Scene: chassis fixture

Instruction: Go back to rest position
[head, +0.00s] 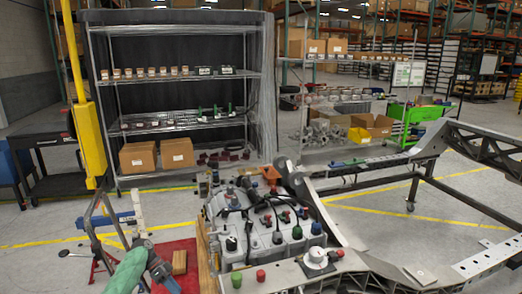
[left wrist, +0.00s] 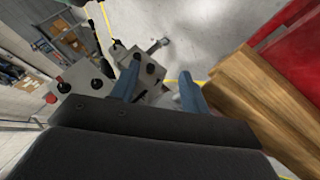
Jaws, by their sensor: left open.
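My left gripper (left wrist: 160,92) shows in the left wrist view as two blue-grey fingers standing apart, with nothing between them. Behind the fingers is a grey block-like unit (left wrist: 152,88) with dark knobs; I cannot tell how far it is from the fingertips. Wooden boards (left wrist: 262,95) lie close on the right of the fingers, with a red surface (left wrist: 300,55) beyond. My right gripper is in neither view.
In the head view, a grey unit (head: 262,250) with colored knobs stands at the centre, beside a metal chassis frame (head: 440,158) on the right. A wooden block (head: 179,262) is at the lower left. A yellow post (head: 88,140) and wire shelving (head: 175,77) stand behind.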

